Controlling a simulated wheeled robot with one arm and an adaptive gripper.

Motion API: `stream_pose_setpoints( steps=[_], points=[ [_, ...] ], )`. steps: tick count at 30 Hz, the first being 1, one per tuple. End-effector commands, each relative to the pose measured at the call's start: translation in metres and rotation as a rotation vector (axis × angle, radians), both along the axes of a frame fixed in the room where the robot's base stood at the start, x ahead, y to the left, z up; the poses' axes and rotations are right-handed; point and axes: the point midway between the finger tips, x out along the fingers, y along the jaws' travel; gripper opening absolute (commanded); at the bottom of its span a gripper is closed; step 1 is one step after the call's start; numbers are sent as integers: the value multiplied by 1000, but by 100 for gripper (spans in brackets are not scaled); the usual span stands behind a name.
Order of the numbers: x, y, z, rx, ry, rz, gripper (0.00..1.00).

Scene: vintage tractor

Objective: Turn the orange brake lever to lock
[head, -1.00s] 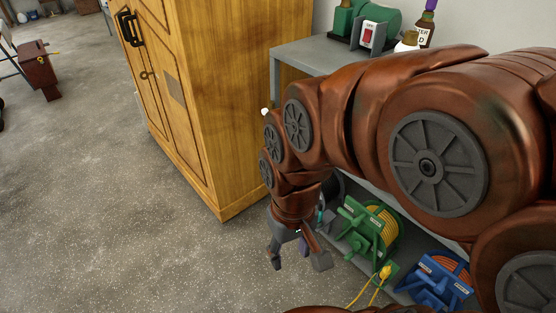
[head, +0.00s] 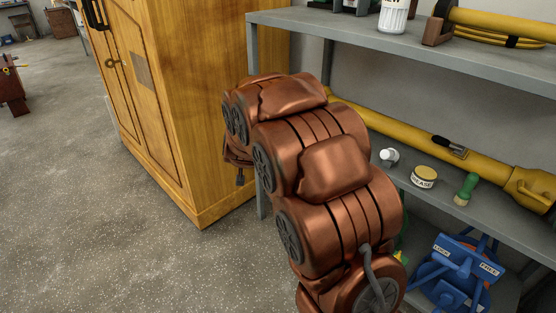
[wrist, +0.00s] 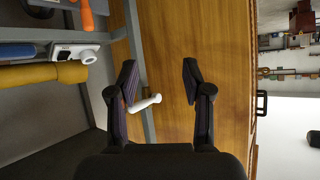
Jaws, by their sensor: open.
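A blue reel (head: 450,285) with white plates reading LOCK and FREE stands on the lower shelf at the right of the head view. I cannot make out an orange brake lever on it. The green reel is almost wholly hidden behind my arm. My gripper (wrist: 160,82) is open and empty in the wrist view, with its two fingers well apart in front of the wooden cabinet. In the head view my arm hides most of it; only a dark tip shows beside the cabinet, well left of the blue reel.
The wooden cabinet (head: 195,100) stands left of the grey shelf unit (head: 400,50). A yellow tube (head: 440,145), a grease tin (head: 424,177) and a green-handled brush (head: 466,189) lie on the middle shelf. An orange object (wrist: 87,15) shows in the wrist view.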

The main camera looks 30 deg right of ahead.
Motion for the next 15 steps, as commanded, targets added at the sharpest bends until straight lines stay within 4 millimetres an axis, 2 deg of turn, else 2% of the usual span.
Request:
stream_pose_setpoints(
  steps=[1, 7, 12, 15],
  points=[
    [11, -15, -32, -24, -33, -33, 50],
    [44, -76, -81, -154, -204, -174, 50],
    [52, -119, -115, -271, -314, -280, 50],
    [52, -136, -125, -323, -361, -324, 50]
  ],
)
